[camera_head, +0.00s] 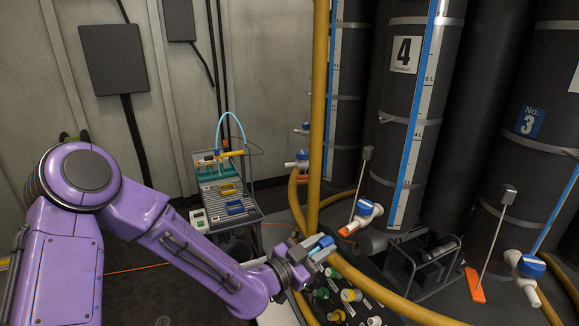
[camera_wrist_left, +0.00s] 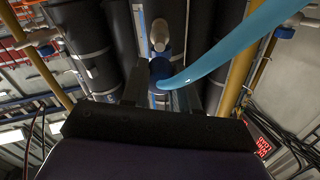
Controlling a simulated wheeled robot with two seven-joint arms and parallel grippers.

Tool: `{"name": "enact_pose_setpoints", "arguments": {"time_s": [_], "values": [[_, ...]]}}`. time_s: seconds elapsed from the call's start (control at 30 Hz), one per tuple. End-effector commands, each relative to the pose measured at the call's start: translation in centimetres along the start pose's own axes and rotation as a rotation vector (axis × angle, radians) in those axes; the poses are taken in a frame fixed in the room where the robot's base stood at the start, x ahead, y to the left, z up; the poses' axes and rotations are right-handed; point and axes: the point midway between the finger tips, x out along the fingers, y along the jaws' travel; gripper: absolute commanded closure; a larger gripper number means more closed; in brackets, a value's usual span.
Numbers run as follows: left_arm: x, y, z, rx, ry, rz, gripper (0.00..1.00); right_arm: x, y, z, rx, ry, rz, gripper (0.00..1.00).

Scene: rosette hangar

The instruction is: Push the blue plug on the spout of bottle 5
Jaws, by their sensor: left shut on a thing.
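My left gripper (camera_head: 321,244) is shut on a blue plug (camera_head: 325,240), held over the bench with the coloured caps. A light blue hose (camera_wrist_left: 235,46) crosses from the upper right toward the plug. No number 5 is readable. A white spout with a blue knob (camera_head: 300,161) shows left of the yellow pole. My right gripper is not in view.
A yellow pole (camera_head: 318,110) rises just behind my left gripper. Several coloured caps (camera_head: 350,295) lie below it. A bench rack with a thin blue hose (camera_head: 228,115) stands at the left.

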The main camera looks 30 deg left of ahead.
Motion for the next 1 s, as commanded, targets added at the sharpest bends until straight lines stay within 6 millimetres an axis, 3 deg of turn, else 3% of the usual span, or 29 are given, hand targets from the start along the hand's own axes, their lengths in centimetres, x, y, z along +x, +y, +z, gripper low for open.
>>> {"name": "enact_pose_setpoints", "arguments": {"time_s": [0.33, 0.47, 0.73, 1.0], "values": [[0.0, 0.3, 0.2, 0.003, -0.006, -0.013, 1.0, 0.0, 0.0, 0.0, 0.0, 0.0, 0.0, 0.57], [-0.2, 1.1, 1.2, 0.01, -0.035, -0.105, 1.0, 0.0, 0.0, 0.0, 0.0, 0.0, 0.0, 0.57], [-2.6, 1.1, 3.1, 0.006, -0.096, -0.354, 1.0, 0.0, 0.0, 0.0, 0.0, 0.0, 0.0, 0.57], [-3.1, 0.8, 3.2, 0.001, -0.103, -0.389, 1.0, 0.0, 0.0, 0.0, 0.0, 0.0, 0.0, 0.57]]}}
